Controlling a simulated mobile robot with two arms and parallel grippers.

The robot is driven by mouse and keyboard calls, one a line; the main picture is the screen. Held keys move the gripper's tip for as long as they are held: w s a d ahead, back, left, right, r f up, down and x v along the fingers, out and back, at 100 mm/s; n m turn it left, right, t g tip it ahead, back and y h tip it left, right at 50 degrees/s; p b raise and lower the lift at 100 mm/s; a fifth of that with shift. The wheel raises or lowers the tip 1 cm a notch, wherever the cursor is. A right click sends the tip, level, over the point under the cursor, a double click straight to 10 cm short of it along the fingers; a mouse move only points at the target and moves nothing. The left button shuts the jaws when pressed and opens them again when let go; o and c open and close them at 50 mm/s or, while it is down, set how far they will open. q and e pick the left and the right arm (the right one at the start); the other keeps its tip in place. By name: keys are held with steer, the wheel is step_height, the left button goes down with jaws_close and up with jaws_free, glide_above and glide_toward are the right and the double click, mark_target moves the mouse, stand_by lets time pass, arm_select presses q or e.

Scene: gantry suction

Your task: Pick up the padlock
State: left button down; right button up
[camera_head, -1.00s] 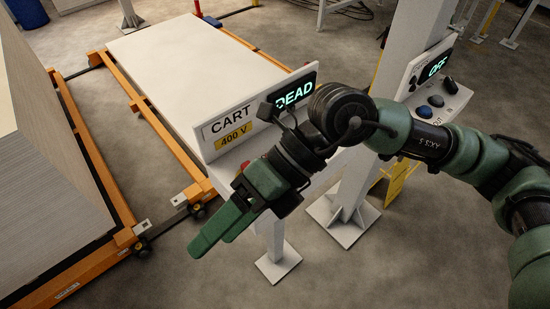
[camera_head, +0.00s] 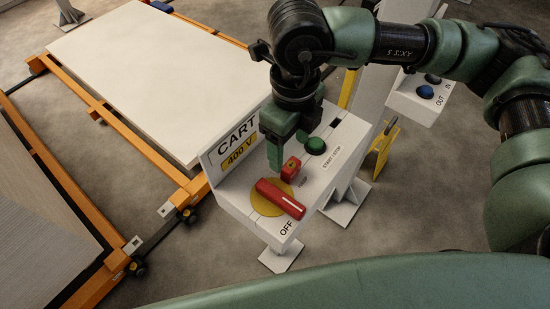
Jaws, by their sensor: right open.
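The padlock (camera_head: 291,169) is a small red block on the top face of the white CART 400 V control box, between the red rotary handle and the green button. My right gripper (camera_head: 273,162) points down just left of the padlock, its fingertips close to it. Its fingers overlap in this view; it is open and holds nothing that I can see. I cannot tell whether a finger touches the padlock. My left gripper is not in view.
The red handle (camera_head: 280,198) sits on a yellow disc by the OFF mark. A green button (camera_head: 315,146) is behind the padlock. The box's upright label panel (camera_head: 213,163) stands at the left. A white slab (camera_head: 150,75) lies on an orange frame beyond.

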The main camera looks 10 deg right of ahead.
mark_target(291, 165)
steer(key=shift+s+d+f+p, duration=0.25)
steer(key=shift+f+p, duration=0.15)
steer(key=shift+f, duration=0.25)
steer(key=shift+s+d+f+p, duration=0.1)
steer(key=shift+d+f+p, duration=0.1)
steer(key=shift+f+p, duration=0.3)
steer(key=f+p, duration=0.1)
steer(key=f, duration=0.3)
steer(key=shift+w+p, duration=0.35)
steer(key=shift+w, duration=0.05)
steer(key=shift+a+f, duration=0.1)
steer(key=shift+f, duration=0.35)
jaws_close()
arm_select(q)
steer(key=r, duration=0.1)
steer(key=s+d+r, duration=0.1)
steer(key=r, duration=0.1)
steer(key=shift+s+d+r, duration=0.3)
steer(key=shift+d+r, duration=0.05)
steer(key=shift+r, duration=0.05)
